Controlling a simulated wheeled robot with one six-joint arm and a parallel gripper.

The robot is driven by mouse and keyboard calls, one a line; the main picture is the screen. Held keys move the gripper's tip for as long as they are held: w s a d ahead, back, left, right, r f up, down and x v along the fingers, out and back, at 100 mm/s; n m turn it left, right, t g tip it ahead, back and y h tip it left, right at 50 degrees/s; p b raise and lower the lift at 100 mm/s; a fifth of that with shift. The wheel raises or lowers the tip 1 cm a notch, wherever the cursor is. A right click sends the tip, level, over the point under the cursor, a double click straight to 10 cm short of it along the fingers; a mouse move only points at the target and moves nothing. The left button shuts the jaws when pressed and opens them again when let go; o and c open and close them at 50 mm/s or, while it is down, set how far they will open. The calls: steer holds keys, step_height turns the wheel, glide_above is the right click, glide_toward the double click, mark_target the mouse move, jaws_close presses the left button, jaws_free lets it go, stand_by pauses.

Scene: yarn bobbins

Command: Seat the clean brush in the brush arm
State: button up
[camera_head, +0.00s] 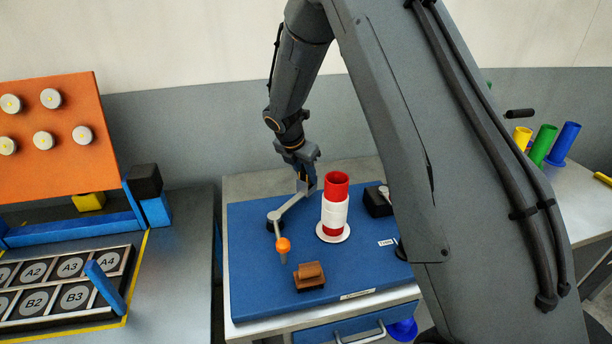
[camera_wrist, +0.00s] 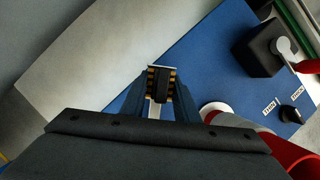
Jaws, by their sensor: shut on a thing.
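My gripper (camera_head: 306,187) reaches down over the back of the blue panel, at the far end of the grey brush arm (camera_head: 292,206). In the wrist view my gripper (camera_wrist: 160,85) is shut on a small dark block with yellowish edges, which looks like the clean brush (camera_wrist: 161,84). A pale bar shows just below it between the fingers. The brush arm runs from a round pivot to the gripper, and an orange knob (camera_head: 283,244) sits on its front side. I cannot tell whether the brush touches or sits in the arm.
A red and white bobbin (camera_head: 334,213) stands on a white disc close right of the gripper. A brown block (camera_head: 309,275) lies in front on the blue panel (camera_head: 255,290). A black box (camera_head: 378,201) stands right of the bobbin. An orange board (camera_head: 50,130) stands left.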

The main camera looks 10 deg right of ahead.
steer(key=shift+f, duration=0.15)
steer(key=o, duration=1.1)
steer(key=b+v, duration=0.4)
steer(key=v, duration=0.8)
steer(key=shift+d, duration=0.1)
